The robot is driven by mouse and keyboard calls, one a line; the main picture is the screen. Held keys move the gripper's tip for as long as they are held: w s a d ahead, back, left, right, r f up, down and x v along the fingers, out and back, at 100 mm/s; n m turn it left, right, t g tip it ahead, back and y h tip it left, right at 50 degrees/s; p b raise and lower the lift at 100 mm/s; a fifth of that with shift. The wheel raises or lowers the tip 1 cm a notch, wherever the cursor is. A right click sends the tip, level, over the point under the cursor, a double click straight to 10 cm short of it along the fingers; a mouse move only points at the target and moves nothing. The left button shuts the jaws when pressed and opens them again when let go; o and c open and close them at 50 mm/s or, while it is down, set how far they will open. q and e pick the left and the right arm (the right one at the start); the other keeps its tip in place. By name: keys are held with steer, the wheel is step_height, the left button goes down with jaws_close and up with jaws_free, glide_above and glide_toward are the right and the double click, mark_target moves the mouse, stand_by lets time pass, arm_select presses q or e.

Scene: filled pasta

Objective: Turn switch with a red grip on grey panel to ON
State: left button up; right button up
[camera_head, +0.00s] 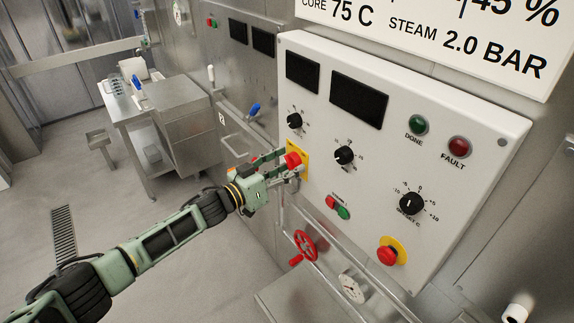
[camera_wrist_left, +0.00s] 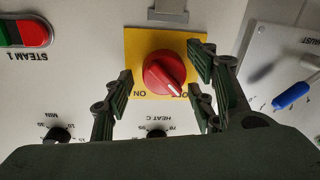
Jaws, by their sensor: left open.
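The switch with a red grip (camera_head: 293,160) sits on a yellow plate (camera_head: 305,164) at the left edge of the light grey panel (camera_head: 450,130). In the left wrist view the red grip (camera_wrist_left: 160,68) shows upside down, its white pointer line aimed at the lower right. The letters ON show at the plate's lower left; the label at the lower right is partly hidden by a finger. My left gripper (camera_wrist_left: 160,82) is open, its fingers on either side of the red grip, with visible gaps. Whether any finger touches it, I cannot tell. My right gripper is not in view.
Black dials (camera_head: 344,155), red and green buttons (camera_head: 337,207) and a red emergency button (camera_head: 388,251) share the panel. A red valve wheel (camera_head: 305,245) and pipes are below. A blue-handled lever (camera_head: 254,109) is behind the gripper. A steel table (camera_head: 150,108) stands at the back left.

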arm_select(q)
steer(key=c, duration=1)
steer(key=shift+c, duration=0.2)
